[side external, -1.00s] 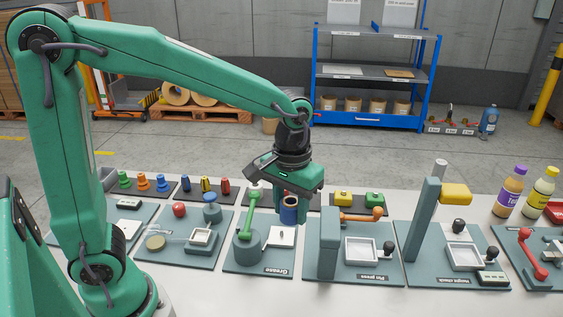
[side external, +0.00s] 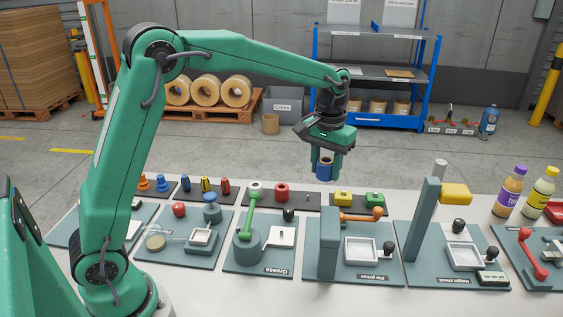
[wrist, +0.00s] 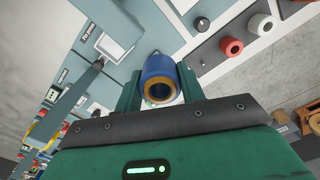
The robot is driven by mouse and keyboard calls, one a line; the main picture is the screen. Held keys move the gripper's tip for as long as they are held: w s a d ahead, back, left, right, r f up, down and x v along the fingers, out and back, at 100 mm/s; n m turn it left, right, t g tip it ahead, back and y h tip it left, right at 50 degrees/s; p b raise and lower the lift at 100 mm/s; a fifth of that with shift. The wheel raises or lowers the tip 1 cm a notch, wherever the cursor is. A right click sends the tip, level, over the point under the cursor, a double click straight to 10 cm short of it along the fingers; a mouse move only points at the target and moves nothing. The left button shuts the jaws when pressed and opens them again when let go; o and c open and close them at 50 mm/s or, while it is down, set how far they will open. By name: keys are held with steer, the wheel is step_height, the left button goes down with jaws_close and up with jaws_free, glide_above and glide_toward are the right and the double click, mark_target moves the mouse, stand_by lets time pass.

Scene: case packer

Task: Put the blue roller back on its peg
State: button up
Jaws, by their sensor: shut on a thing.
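The blue roller (side external: 324,172) is held upright between the green fingers of my gripper (side external: 325,177), above the table's far side. In the wrist view the blue roller (wrist: 159,80) shows its tan-rimmed hollow end between my gripper's fingers (wrist: 157,82). The peg (side external: 307,197) is the small stub at the right part of the dark roller rack (side external: 295,204). It also shows bare in the wrist view (wrist: 201,24). The roller is raised above the rack, apart from the peg.
The red roller (side external: 282,192) and white roller (side external: 255,187) stand on the same rack. The grease station (side external: 247,250) with its green arm is nearer. Yellow and green blocks (side external: 343,198) sit on another strip to the right. The pin press (side external: 328,243) stands up in front.

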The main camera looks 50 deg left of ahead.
mark_target(328, 159)
steer(key=w, duration=0.1)
steer(key=w+a, duration=0.2)
steer(key=shift+f, duration=0.25)
steer(key=shift+s+f, duration=0.1)
steer(key=shift+f, duration=2.4)
steer(key=w+a+f, duration=0.1)
steer(key=a+f, duration=0.1)
steer(key=a, duration=0.1)
steer(key=w+a+f, duration=0.2)
steer(key=a, duration=0.2)
steer(key=w+a+f, duration=0.1)
steer(key=a+f, duration=0.2)
steer(key=shift+w+a, duration=0.25)
steer(key=shift+a, duration=0.1)
steer(key=shift+f, duration=2)
steer(key=shift+f, duration=0.6)
steer(key=o, duration=1.1)
steer(key=shift+r, duration=0.15)
